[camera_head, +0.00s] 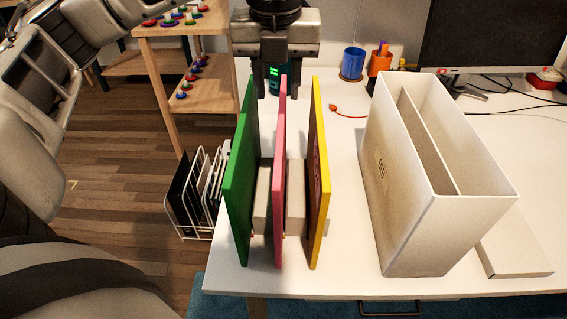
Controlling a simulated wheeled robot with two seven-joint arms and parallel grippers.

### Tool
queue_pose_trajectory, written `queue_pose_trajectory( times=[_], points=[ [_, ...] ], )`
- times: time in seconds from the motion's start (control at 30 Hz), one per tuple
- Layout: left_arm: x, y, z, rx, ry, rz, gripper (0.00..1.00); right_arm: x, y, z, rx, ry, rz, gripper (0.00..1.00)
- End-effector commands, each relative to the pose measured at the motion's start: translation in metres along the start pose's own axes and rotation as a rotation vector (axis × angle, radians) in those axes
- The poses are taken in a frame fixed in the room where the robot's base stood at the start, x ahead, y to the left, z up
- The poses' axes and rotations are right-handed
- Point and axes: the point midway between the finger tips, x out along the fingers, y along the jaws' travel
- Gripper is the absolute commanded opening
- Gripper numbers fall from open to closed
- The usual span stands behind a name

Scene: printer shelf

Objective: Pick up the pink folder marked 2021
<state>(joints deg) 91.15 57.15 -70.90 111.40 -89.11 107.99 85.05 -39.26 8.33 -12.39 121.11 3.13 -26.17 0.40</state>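The pink folder (280,170) stands upright near the table's front left, seen edge-on, between a green folder (242,165) on its left and a yellow folder (318,170) on its right. Its marking cannot be read from here. My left gripper (285,90) is at the top middle, at the far upper end of the pink folder. Its fingers are spread apart, one on each side of the folder's line. I cannot tell whether they touch it. My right gripper is not in view.
Grey blocks (295,197) stand between the folders. A white two-compartment box (410,225) stands to the right on the white table (342,245), with clear table between. Blue (353,63) and orange (378,62) cups stand behind. A wire rack (195,190) is at lower left.

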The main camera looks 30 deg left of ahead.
Motion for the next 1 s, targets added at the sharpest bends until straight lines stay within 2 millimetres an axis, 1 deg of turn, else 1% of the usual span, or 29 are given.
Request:
queue_pose_trajectory(
  times=[0.03,0.13,0.2,0.37,0.47,0.6,0.7,0.8,1.0],
  points=[
    [0.011,0.001,0.000,-0.001,0.003,0.004,0.36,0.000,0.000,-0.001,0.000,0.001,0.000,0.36],
    [0.028,0.000,0.000,0.001,0.002,0.002,0.36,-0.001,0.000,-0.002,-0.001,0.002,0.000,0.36],
    [0.037,0.000,-0.001,0.002,0.002,0.001,0.36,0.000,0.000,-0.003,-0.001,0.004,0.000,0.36],
    [0.046,-0.001,-0.001,0.003,0.001,-0.001,0.36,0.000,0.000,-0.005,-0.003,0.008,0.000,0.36],
    [0.055,-0.001,-0.003,0.003,0.003,0.001,0.36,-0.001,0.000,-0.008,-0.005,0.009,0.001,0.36],
    [0.077,-0.004,-0.006,0.002,0.003,0.001,0.36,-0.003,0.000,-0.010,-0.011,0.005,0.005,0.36],
    [0.090,-0.004,-0.006,0.000,0.002,0.000,0.36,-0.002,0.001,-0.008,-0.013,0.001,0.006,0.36],
    [0.096,-0.004,-0.005,0.001,0.001,-0.001,0.36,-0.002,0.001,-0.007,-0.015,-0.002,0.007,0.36],
    [0.097,-0.004,-0.005,0.001,0.001,-0.002,0.36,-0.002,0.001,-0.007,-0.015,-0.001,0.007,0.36]
  ],
)
